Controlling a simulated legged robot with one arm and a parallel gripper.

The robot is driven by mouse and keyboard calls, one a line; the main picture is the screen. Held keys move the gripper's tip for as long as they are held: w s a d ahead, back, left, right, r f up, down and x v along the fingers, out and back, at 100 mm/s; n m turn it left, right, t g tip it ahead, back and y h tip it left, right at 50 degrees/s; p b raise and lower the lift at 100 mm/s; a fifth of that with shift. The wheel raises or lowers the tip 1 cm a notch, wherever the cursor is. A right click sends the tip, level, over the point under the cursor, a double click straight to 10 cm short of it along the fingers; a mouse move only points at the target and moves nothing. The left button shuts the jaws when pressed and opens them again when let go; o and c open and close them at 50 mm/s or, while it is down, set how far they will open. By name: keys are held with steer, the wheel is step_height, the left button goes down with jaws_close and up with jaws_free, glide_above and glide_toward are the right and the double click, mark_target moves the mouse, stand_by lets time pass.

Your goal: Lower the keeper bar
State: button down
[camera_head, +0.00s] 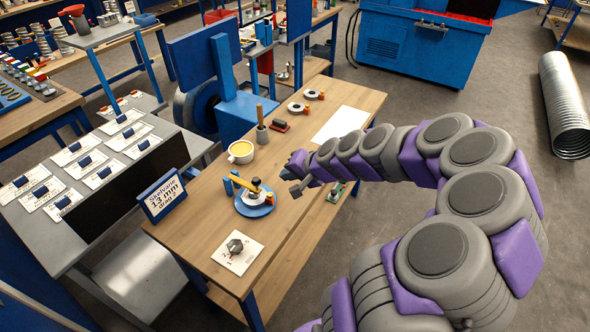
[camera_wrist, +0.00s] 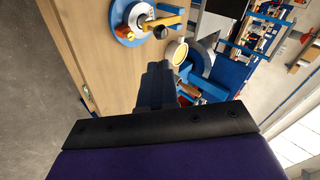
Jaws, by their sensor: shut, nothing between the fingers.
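The likely keeper bar is a yellow bar (camera_head: 242,183) with a black knob (camera_head: 256,181). It spans above a white round part on a blue round base (camera_head: 256,210), beside a blue post (camera_head: 228,186). In the wrist view the yellow bar (camera_wrist: 165,21) and blue base (camera_wrist: 120,33) show at the top. Whether the bar touches the white part I cannot tell. My gripper (camera_head: 291,172) is to the right of the fixture in the head view, apart from it. In the wrist view its dark fingers (camera_wrist: 157,75) are together and hold nothing.
A cup with yellow contents (camera_head: 241,151) stands behind the fixture. A white card with a grey knob (camera_head: 237,252) lies in front. A small sign (camera_head: 162,196) stands at the table's left edge. A white sheet (camera_head: 341,123) lies behind my gripper on the wooden tabletop (camera_head: 290,225).

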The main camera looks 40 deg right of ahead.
steer(key=shift+v, duration=1.55)
steer(key=s+a+r+n+g+y, duration=0.1)
steer(key=s+a+n+g, duration=0.3)
steer(key=a, duration=0.5)
steer(key=s+a+r+n+g, duration=0.1)
steer(key=s+a+n+g, duration=0.3)
steer(key=a, duration=0.6)
steer(key=s+a+r+n+g+h, duration=0.1)
steer(key=s, duration=0.9)
steer(key=s+a+r+n+g+h, duration=0.1)
steer(key=s+n+h, duration=0.1)
steer(key=s, duration=0.8)
steer(key=shift+s+a+r+g+h, duration=0.2)
steer(key=shift+a+r+g+h, duration=0.1)
steer(key=shift+r+g, duration=0.1)
steer(key=c, duration=1.9)
jaws_free()
